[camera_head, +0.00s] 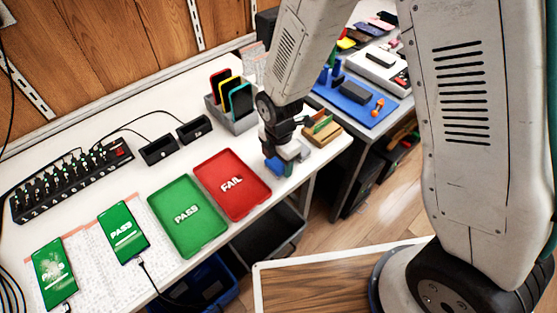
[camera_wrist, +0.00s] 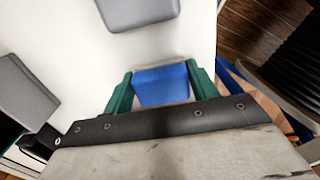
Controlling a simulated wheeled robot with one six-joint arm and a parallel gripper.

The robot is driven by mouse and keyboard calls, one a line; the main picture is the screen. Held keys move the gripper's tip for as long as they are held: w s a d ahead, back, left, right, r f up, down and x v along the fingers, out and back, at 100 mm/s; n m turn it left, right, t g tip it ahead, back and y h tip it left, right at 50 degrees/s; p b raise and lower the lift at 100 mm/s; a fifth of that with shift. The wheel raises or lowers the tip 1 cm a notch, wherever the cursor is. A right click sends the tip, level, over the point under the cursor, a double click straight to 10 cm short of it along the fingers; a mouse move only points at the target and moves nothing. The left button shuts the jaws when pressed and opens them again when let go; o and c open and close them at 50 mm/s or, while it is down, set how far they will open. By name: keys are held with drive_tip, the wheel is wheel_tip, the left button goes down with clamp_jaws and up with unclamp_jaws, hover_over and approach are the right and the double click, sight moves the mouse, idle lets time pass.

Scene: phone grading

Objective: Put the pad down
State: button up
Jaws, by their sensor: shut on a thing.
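The pad appears as a blue block (camera_wrist: 162,86) in the wrist view, between the two green fingers of my gripper (camera_wrist: 160,90). The fingers are shut on its sides. In the head view my gripper (camera_head: 279,166) is low at the right part of the white table, just right of the red FAIL tray, with a bit of the blue pad (camera_head: 272,164) showing. The arm hides much of it there. I cannot tell whether the pad touches the table.
The red FAIL tray (camera_head: 231,184) and green PASS tray (camera_head: 188,216) lie left of my gripper. A grey phone rack (camera_head: 232,118) stands behind. A wooden stand (camera_head: 322,134) is to the right. A grey block (camera_wrist: 138,12) lies ahead in the wrist view. The table's front edge is close.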

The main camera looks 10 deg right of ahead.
drive_tip(key=shift+f, duration=0.25)
drive_tip(key=shift+s+f, duration=0.2)
drive_tip(key=shift+f, duration=0.05)
drive_tip(key=o, duration=1)
drive_tip(key=shift+s+d+f, duration=0.1)
drive_tip(key=shift+o, duration=0.2)
drive_tip(key=shift+r, duration=0.45)
wheel_tip(320, 180, up, 12)
drive_tip(key=shift+w+r, duration=0.25)
drive_tip(key=shift+w, duration=0.05)
